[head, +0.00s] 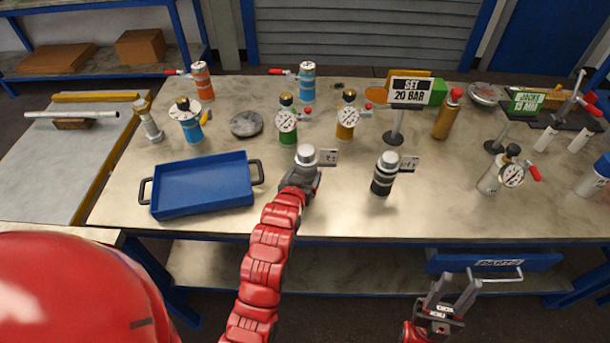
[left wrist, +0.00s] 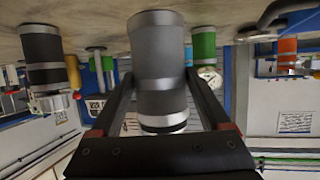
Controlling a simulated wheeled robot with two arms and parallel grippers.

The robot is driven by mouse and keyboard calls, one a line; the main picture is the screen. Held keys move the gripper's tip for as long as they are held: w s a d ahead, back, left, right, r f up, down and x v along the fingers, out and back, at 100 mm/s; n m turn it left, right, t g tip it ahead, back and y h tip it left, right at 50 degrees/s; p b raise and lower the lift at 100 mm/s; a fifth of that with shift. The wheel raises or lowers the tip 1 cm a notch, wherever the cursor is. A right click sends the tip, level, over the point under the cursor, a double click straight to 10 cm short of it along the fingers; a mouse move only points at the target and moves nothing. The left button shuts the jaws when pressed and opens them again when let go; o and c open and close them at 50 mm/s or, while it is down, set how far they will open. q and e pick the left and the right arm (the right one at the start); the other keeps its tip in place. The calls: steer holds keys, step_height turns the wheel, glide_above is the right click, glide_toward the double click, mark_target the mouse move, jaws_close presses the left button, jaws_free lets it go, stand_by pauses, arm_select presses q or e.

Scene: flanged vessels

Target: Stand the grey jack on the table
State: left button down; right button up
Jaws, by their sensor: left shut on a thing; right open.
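The grey jack (head: 306,155) is a short cylinder with a silver top, upright at the front middle of the table (head: 300,222). My left gripper (head: 304,178) is shut on it from the front and hides its lower part in the head view. In the left wrist view, which shows the scene upside down, the grey jack (left wrist: 158,50) stands between the two fingers (left wrist: 158,88). Its base end is close to the tabletop; I cannot tell whether it touches. My right gripper (head: 454,290) is open and empty, in front of the table and below its edge.
A blue tray (head: 203,187) lies to the left of the jack. A black-banded jack (head: 384,174) stands to the right, with small cards near both. A green gauge vessel (head: 286,122) and a yellow one (head: 347,117) stand behind.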

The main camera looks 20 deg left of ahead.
arm_select(q)
steer(key=shift+w+a, duration=0.2)
steer(key=shift+w, duration=0.6)
steer(key=shift+w+a+p, duration=0.1)
steer(key=shift+w+p, duration=0.2)
step_height(320, 180, down, 2)
steer(key=shift+s+f+p, duration=0.1)
steer(key=shift+f+p, duration=0.05)
steer(key=shift+p, duration=0.45)
steer(key=shift+f, duration=0.65)
jaws_free()
steer(key=shift+f, duration=0.1)
